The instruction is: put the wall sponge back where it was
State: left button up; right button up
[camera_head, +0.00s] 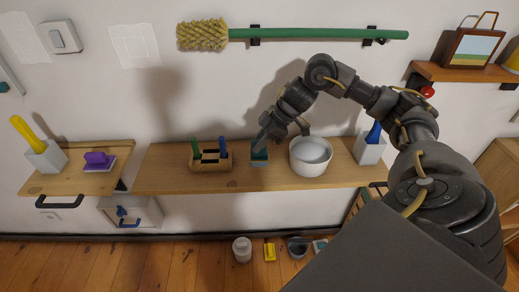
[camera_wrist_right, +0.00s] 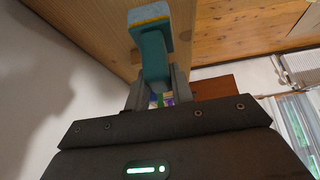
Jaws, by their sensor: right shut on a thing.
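The wall sponge, a teal handled block with a thin yellow-orange layer, shows at the tip of my right gripper in the right wrist view (camera_wrist_right: 153,38). In the head view the teal block (camera_head: 259,157) is at the long wooden shelf (camera_head: 165,178), between a wooden caddy and a white bowl. My right gripper (camera_head: 265,140) reaches down from above and is shut on its handle; the fingers also show in the right wrist view (camera_wrist_right: 155,92). I cannot tell whether the sponge touches the shelf. My left gripper is not in view.
The wooden caddy (camera_head: 210,161) with green and blue handles stands left of the sponge. The white bowl (camera_head: 311,157) stands close on the right. A purple tool (camera_head: 97,160) sits on the left shelf (camera_head: 60,184). A green-handled brush (camera_head: 290,34) hangs above.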

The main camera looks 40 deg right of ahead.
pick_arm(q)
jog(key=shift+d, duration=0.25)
pick_arm(e)
jog(key=shift+f, duration=0.15)
jog(key=f, duration=0.3)
jog(key=shift+w+d, duration=0.15)
jog(key=shift+d, duration=0.05)
jog(key=shift+f, duration=0.25)
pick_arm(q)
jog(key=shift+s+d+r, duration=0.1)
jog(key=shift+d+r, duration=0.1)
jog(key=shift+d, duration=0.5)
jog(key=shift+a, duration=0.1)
pick_arm(e)
jog(key=shift+f, duration=0.15)
jog(key=o, duration=0.9)
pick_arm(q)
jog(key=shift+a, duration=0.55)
pick_arm(e)
jog(key=shift+o, duration=0.2)
